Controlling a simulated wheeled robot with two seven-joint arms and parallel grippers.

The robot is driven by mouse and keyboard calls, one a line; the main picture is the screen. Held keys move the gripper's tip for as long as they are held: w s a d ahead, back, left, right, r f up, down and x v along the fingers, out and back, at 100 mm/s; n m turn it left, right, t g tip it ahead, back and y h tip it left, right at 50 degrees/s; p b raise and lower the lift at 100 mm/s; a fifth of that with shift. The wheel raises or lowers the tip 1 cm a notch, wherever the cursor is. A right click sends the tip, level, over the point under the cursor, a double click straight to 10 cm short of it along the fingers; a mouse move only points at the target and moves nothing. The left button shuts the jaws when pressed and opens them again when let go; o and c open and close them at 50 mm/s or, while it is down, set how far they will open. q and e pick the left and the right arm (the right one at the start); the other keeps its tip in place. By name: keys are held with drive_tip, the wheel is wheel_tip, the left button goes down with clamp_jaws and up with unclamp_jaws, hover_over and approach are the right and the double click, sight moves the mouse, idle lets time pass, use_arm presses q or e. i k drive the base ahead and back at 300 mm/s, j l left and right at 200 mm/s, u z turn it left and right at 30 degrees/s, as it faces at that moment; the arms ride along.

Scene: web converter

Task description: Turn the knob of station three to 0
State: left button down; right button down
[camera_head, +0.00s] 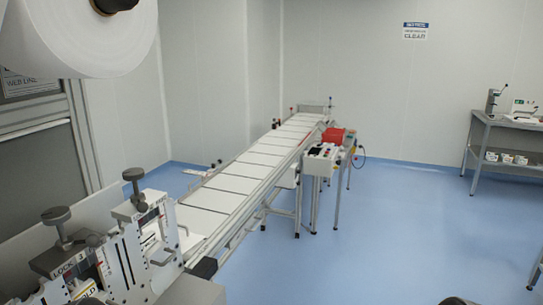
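The slitting stations stand at the lower left, on the near end of the machine. A block marked LOCK 3 (70,265) is at the bottom left, with a dark knob (56,215) on a stem above it. I cannot tell whether this is the knob of station three. A second dark knob (133,174) stands on the block behind it, to the right. Upright scales (122,262) show on the near block, but their readings are too small to read. Neither of my grippers is in view; only dark rounded shapes show at the bottom edge.
A long conveyor with white panels (240,184) runs from the stations to the back. A side table with a red box (334,135) stands beside it. A large white roll (85,35) hangs at the upper left. A grey bench (498,121) is at right. The blue floor (400,225) between is clear.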

sight(55, 216)
drive_tip(key=u, duration=1.3)
